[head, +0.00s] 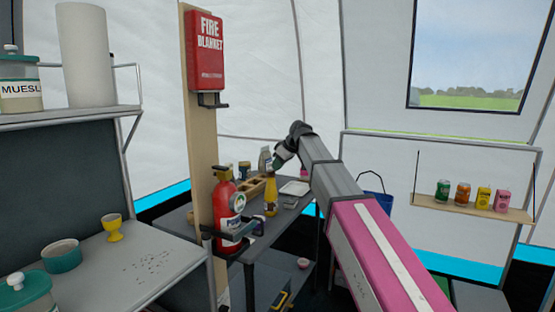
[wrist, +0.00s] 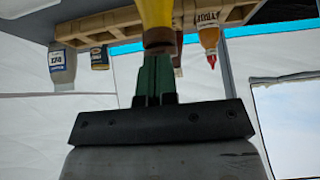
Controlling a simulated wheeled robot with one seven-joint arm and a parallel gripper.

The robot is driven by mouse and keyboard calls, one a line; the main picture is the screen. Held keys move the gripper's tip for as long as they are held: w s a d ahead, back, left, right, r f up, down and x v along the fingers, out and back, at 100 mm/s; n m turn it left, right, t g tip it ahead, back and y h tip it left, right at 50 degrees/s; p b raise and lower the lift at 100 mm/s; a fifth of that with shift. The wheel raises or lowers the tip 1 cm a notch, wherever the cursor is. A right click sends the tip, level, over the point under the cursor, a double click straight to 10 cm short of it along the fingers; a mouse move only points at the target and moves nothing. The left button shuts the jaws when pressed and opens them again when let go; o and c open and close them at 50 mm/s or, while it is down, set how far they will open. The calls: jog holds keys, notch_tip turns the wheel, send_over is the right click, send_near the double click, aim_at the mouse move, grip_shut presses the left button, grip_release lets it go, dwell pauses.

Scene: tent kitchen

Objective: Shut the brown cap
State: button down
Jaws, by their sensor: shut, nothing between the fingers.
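The yellow bottle (head: 271,198) stands on the dark table behind the fire extinguisher. In the wrist view, which is upside down, the yellow bottle (wrist: 155,12) tapers to the brown cap (wrist: 159,38). My gripper (wrist: 155,60) has its green fingers shut together, with nothing between them. The fingertips are right at the cap's top and look to be touching it or nearly so. In the head view my gripper (head: 276,165) is just above the bottle's top. Whether the cap is fully closed is hidden by the fingers.
A wooden rack (wrist: 120,22) with several bottles and jars is behind the yellow bottle. A syrup bottle with a red tip (wrist: 210,62) is close by. The red fire extinguisher (head: 229,212) stands in front, on a post. A white tray (head: 295,188) lies to the right.

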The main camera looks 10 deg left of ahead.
jog(key=shift+f, duration=0.15)
jog(key=shift+s+d+f+y, duration=0.1)
jog(key=shift+d+f+y, duration=0.15)
jog(key=shift+f, duration=0.25)
jog(key=shift+d+f+y, duration=0.1)
jog(key=shift+f+y, duration=0.25)
jog(key=shift+f, duration=0.1)
